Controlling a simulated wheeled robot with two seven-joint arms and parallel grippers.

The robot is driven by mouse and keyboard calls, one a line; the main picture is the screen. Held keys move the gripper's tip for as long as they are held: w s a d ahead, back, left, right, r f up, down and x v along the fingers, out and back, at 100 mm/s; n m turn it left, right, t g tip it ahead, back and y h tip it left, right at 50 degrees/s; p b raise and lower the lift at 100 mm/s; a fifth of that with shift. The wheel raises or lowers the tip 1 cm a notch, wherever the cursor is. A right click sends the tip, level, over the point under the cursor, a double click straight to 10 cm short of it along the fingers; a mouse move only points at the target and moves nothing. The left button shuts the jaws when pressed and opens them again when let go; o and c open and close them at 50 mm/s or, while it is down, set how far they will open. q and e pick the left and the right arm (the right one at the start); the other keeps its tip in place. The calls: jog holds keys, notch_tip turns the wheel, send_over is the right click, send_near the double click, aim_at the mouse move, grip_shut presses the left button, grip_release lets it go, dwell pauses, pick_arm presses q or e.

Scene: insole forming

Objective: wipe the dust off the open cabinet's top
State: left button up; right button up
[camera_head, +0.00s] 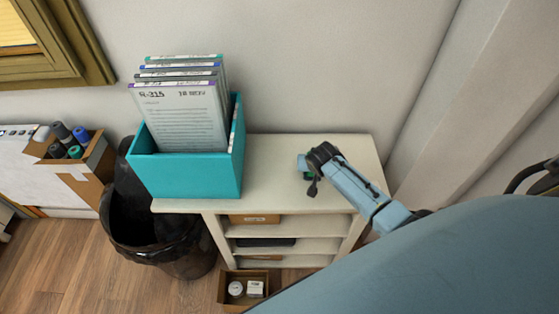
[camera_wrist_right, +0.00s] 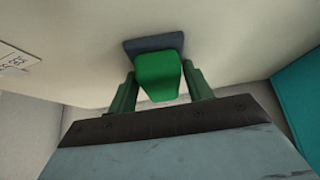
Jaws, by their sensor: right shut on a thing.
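The open cabinet (camera_head: 360,160) stands against the wall, with a pale top and open shelves below. My right gripper (camera_head: 308,170) is over the right part of this top. In the right wrist view, the gripper (camera_wrist_right: 160,88) is shut on the green handle (camera_wrist_right: 159,75) of a wiping block with a dark blue-grey pad (camera_wrist_right: 150,43). The pad is at or close to a pale surface; I cannot tell whether it touches. I cannot make out dust on the top. My left gripper is not in view.
A teal file box (camera_head: 190,176) with several labelled folders (camera_head: 180,115) fills the left of the cabinet top. A black-lined bin (camera_head: 160,240) stands at the left. A small box (camera_head: 230,292) sits on the floor in front. The top's middle is clear.

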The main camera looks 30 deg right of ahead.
jog(key=shift+s+d, duration=0.45)
jog(key=shift+d, duration=0.3)
jog(key=shift+s+d+r+p, duration=0.15)
jog(key=shift+r+p, duration=0.05)
jog(key=shift+p, duration=0.15)
notch_tip(320, 180, up, 3)
jog(key=shift+r+p, duration=0.1)
jog(key=shift+p, duration=1.15)
notch_tip(320, 180, up, 4)
jog(key=p, duration=0.4)
jog(key=shift+r+p, duration=0.25)
jog(key=shift+p, duration=0.15)
